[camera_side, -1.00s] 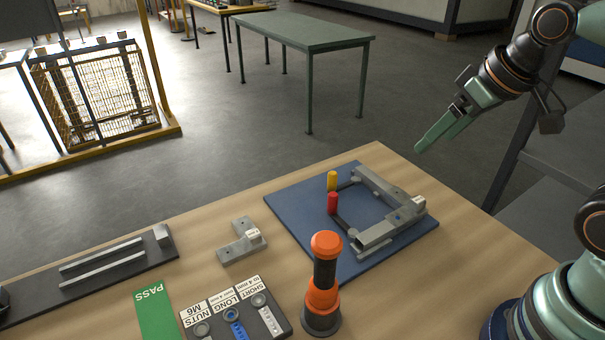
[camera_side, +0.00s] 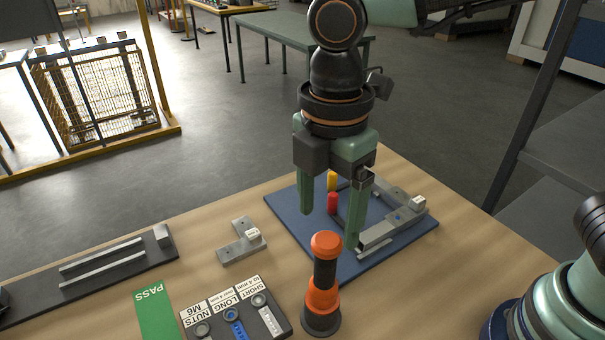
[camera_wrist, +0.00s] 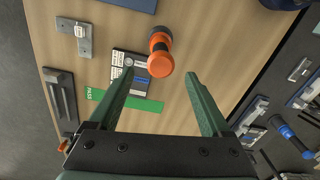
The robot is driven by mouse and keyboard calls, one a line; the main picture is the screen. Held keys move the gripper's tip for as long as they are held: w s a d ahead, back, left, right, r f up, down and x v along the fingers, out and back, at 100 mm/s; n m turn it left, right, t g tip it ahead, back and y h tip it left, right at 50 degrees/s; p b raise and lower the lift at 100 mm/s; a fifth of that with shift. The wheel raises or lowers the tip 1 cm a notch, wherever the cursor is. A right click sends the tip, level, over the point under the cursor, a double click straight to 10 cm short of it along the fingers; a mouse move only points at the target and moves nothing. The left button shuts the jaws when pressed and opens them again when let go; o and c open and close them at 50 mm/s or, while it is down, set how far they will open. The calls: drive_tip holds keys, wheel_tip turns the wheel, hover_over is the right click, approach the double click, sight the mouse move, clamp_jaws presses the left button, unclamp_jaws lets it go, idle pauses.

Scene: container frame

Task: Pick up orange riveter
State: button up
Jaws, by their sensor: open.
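The orange riveter (camera_side: 322,285) stands upright on the wooden table, with an orange top, a black middle and a dark base. My gripper (camera_side: 330,228) is open and empty, with its green fingers pointing down. In the side view it appears above and behind the riveter, and the right fingertip shows close to the riveter's top. In the wrist view the riveter (camera_wrist: 160,55) lies beyond and between the fingertips of my gripper (camera_wrist: 160,76), apart from both fingers.
A blue mat (camera_side: 290,208) with a grey clamp frame (camera_side: 385,228) and red and yellow handles lies behind the riveter. A labelled parts tray (camera_side: 235,312) and a green PASS card (camera_side: 156,314) are to its left. A grey bracket (camera_side: 240,243) lies further back.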

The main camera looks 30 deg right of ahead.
sight(325, 262)
wheel_tip(325, 262, down, 10)
idle(0.6)
clamp_jaws()
drive_tip(key=shift+r, duration=0.1)
wheel_tip(325, 262, up, 20)
idle(0.6)
